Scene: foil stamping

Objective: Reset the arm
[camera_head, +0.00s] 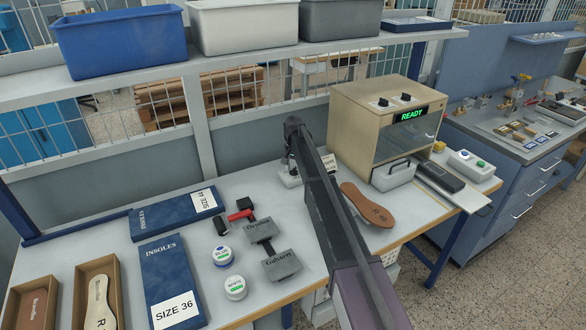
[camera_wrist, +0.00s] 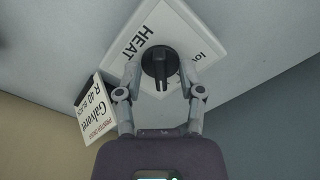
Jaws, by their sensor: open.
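My gripper (camera_wrist: 160,80) is open in the wrist view. Its two fingers stand on either side of a black knob (camera_wrist: 160,62) on a white plate lettered "HEAT" (camera_wrist: 150,35). I cannot tell whether the fingers touch the knob. A white card reading "Galvoret R 40" (camera_wrist: 97,108) is beside the left finger. In the head view my arm reaches up over the middle of the bench to a small white block near the back. The gripper itself is mostly hidden there.
A beige machine (camera_head: 375,125) showing "READY" stands right of my arm. A brown insole (camera_head: 367,204) lies before it. Left are blue insole boxes (camera_head: 165,262), stamp blocks (camera_head: 282,265) and round tins (camera_head: 235,287). A shelf with bins (camera_head: 122,42) hangs above.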

